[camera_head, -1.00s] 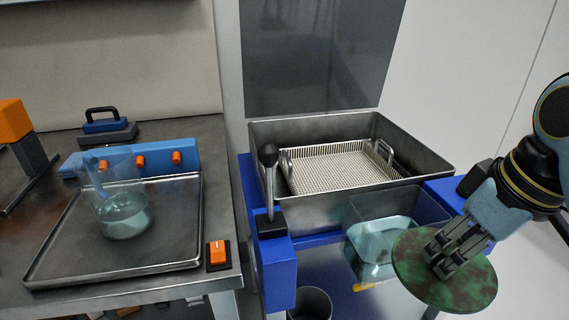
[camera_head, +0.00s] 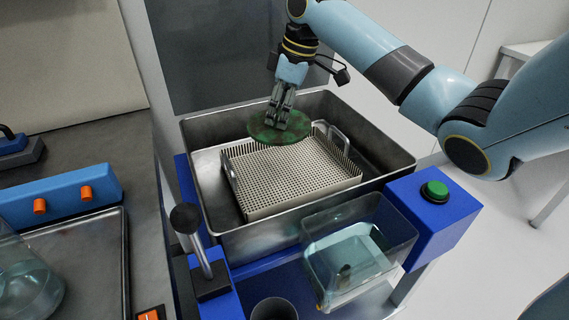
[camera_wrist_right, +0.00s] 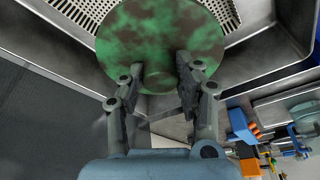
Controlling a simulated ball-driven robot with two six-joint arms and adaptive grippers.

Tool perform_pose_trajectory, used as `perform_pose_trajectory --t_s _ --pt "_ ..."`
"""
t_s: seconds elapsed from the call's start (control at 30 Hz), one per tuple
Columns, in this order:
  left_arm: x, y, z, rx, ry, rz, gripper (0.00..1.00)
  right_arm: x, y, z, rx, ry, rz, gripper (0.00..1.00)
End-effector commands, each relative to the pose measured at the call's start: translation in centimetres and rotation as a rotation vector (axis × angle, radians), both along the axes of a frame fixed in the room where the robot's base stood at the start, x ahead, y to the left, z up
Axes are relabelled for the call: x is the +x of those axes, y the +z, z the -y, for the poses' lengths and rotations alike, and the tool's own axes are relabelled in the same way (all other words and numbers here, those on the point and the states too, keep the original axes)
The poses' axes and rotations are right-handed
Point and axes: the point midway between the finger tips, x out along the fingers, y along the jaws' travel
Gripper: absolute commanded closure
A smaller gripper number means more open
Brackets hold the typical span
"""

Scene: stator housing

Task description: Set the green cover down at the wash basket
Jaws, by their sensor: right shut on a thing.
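The green cover (camera_head: 266,131) is a round, mottled green disc, held level by my right gripper (camera_head: 278,120). The right gripper is shut on the cover from above. The cover is over the back part of the wash basket (camera_head: 290,178), a pale perforated tray with two handles inside a metal tank. I cannot tell whether the cover touches the basket. In the right wrist view the cover (camera_wrist_right: 160,35) lies beyond the fingers (camera_wrist_right: 158,100), with part of the basket (camera_wrist_right: 88,12) showing behind it. My left gripper is not in view.
The metal tank (camera_head: 395,150) has raised walls around the basket. A lever (camera_head: 190,235) stands at its front left. A clear container of liquid (camera_head: 352,255) hangs in front, beside a blue box with a green button (camera_head: 435,190). A workbench (camera_head: 75,250) is at left.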

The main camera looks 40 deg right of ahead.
Motion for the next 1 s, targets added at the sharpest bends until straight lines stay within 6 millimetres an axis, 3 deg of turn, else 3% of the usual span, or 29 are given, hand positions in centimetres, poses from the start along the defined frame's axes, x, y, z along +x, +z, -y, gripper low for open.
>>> perform_pose_trajectory --t_s 0.03,0.1,0.37,0.47,0.7,1.0 --pt "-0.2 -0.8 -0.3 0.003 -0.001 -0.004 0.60 0.4 -0.7 1.4 0.001 -0.012 0.001 1.00" --pt "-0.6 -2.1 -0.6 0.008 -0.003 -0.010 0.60 0.6 -2.1 2.2 0.008 -0.018 0.003 1.00" --pt "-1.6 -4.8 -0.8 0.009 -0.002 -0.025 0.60 0.9 -5.1 2.9 0.012 -0.025 0.008 1.00" --pt "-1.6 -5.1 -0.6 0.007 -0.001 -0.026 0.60 0.8 -6.1 3.0 0.014 -0.027 0.005 1.00" --pt "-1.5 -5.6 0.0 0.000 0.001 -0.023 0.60 0.8 -10.4 2.9 0.013 -0.026 0.006 1.00" --pt "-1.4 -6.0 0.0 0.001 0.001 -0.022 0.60 0.8 -13.6 2.9 0.013 -0.026 0.006 1.00"
